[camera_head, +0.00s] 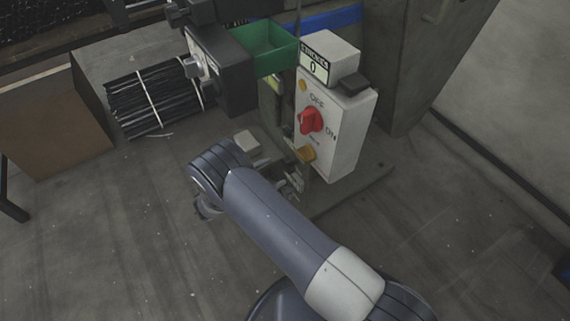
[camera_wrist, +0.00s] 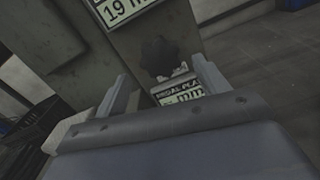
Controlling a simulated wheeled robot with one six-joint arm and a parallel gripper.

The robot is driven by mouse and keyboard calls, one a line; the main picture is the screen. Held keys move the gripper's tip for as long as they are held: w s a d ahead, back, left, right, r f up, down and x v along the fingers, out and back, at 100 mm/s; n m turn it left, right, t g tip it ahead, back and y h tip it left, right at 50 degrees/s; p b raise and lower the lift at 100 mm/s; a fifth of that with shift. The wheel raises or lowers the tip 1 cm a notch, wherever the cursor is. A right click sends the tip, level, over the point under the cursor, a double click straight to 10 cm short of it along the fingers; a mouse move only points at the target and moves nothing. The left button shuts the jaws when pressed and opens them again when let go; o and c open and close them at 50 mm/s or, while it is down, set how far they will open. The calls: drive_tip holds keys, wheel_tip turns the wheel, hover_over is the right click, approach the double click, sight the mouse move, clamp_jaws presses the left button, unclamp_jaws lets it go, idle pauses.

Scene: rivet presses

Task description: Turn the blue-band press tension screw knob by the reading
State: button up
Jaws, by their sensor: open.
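In the wrist view a dark lobed knob (camera_wrist: 160,56) stands between the fingers of my gripper (camera_wrist: 161,70). The gripper is open, with one finger on each side and a visible gap to the knob; I cannot tell the depth between them. A plate (camera_wrist: 180,90) below the knob reads partly "PEDAL PLAY" and "mm", its number cut off. A plate (camera_wrist: 122,8) above shows "19 m", cropped. In the head view the press carries a blue band (camera_head: 332,19) at the top. My arm hides most of the gripper and the knob there.
A white control box (camera_head: 345,130) with a red switch (camera_head: 311,120) stands close to the right of my arm. A strokes counter (camera_head: 315,68) reads 0. Floor is clear at left.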

sight(285, 167)
drive_tip(key=b+x, duration=0.1)
drive_tip(key=x, duration=0.5)
drive_tip(key=shift+w+d, duration=0.2)
drive_tip(key=shift+d, duration=0.05)
drive_tip(key=c, duration=1)
drive_tip(key=shift+o, duration=0.2)
drive_tip(key=shift+f+m+b, duration=0.1)
drive_tip(key=shift+m+b, duration=0.2)
drive_tip(key=shift+b, duration=0.1)
